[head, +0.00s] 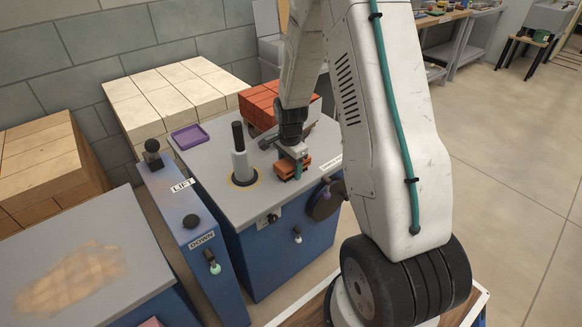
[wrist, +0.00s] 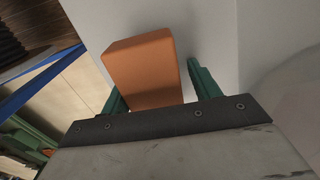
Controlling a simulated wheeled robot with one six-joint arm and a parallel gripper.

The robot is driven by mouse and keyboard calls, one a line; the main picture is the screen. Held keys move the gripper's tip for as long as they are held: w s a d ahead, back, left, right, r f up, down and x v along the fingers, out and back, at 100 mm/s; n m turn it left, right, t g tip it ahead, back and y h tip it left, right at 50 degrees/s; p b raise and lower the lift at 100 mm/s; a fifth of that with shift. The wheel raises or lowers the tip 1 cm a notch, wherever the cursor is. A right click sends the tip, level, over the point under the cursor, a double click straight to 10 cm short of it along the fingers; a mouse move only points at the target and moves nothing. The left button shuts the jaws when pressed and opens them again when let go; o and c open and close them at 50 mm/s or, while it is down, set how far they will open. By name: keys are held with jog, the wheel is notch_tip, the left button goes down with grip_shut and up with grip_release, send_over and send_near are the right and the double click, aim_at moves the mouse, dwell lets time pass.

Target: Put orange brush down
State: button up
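The orange brush (head: 283,170) shows as a small orange block at the front right of the grey top of the blue machine (head: 222,192). It seems to rest on that top, though the contact is hard to see. My gripper (head: 297,168) is down at the brush, its green fingers on either side. In the wrist view the brush (wrist: 146,68) lies between the fingers (wrist: 160,88), slightly askew. A narrow gap shows between the brush and the right finger. The left finger is partly hidden behind the brush. The fingers look open around it.
A grey post with a black top (head: 240,157) stands left of the brush. Red bricks (head: 262,104) stand behind, and a purple tray (head: 189,136) lies at the back left corner. The lever panel (head: 186,215) adjoins on the left. Grey top between post and brush is clear.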

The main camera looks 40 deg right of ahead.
jog(key=shift+s+f, duration=0.55)
jog(key=shift+s, duration=0.1)
jog(key=shift+r, duration=0.2)
jog(key=r, duration=1.2)
jog(key=shift+w+r, duration=0.3)
jog(key=shift+r, duration=0.1)
jog(key=s+a+r+n, duration=0.8)
jog(key=s+a+r, duration=0.25)
jog(key=r, duration=0.35)
jog(key=s+a+r+n, duration=0.2)
jog(key=s+a+n, duration=0.1)
jog(key=s, duration=0.5)
jog(key=s+a+r+n+t, duration=0.1)
jog(key=s+a+r+n, duration=0.1)
jog(key=s+n, duration=0.4)
jog(key=s+a, duration=0.1)
jog(key=s, duration=0.1)
jog(key=shift+s+r+n, duration=0.3)
jog(key=shift+s+r, duration=0.05)
